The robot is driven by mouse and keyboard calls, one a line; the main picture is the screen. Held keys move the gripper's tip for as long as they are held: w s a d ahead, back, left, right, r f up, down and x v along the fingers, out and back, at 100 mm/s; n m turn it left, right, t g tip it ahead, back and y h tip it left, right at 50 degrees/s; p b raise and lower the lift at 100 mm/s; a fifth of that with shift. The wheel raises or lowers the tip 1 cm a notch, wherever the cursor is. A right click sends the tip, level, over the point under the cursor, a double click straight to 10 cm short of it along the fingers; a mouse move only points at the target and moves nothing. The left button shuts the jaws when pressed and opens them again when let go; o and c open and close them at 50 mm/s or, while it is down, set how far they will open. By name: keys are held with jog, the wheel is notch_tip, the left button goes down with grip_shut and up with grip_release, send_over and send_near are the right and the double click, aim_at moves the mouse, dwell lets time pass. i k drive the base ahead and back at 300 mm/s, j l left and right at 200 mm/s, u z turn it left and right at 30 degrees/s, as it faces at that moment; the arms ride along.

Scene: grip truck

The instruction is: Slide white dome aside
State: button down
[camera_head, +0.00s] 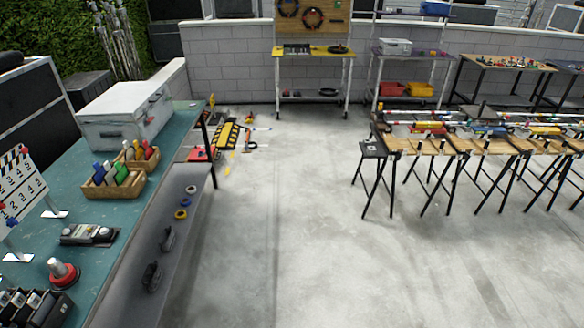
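A small object with a pale, dome-like top (62,268) and a red round base stands on the teal tabletop (120,195) at the lower left. It is the only dome-shaped thing I can make out, and I cannot tell for sure that it is the white dome. It appears upright, close to the dark box of black items in the corner. My gripper is not in view, and nothing is seen touching the pale-topped object.
Near it lie a dark box with black items (35,308), a grey-black device (90,235), a numbered white board (18,185), wooden trays (115,183) of coloured bottles and a white case (122,112). Open concrete floor (290,220) lies right of the table; folding benches (430,145) stand beyond.

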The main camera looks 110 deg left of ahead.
aim_at(66, 232)
jog(key=u, duration=5)
